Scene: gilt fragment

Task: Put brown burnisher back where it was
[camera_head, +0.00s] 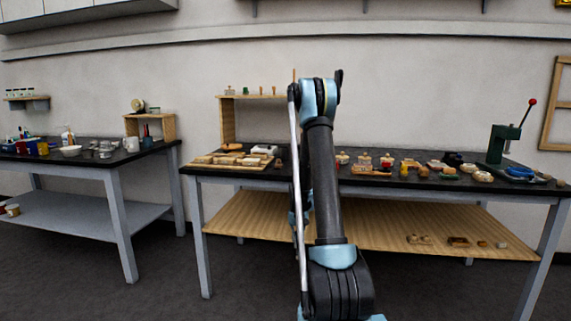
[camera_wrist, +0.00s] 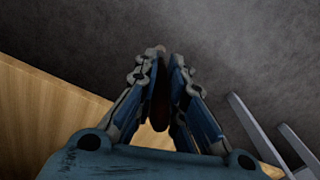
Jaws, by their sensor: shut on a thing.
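My gripper (camera_wrist: 163,56) shows in the wrist view with its two blue-grey fingers drawn together. Between them is a dark brown, rounded, elongated thing (camera_wrist: 160,108), which looks like the brown burnisher. Its far end is hidden by the fingers. In the head view my arm rises in the middle of the picture, in front of the workbench (camera_head: 520,187). I cannot make out the gripper or the held thing there. A wooden riser (camera_head: 227,120) stands on the bench just left of my arm, with several small upright items on top.
A wooden board with pale blocks (camera_head: 230,160) lies at the bench's left. Small pots and tools crowd its right, with a green press (camera_head: 497,145) at the far right. A second table (camera_head: 85,160) stands left, across a floor gap. A pale wooden surface (camera_wrist: 45,115) fills the wrist view's left.

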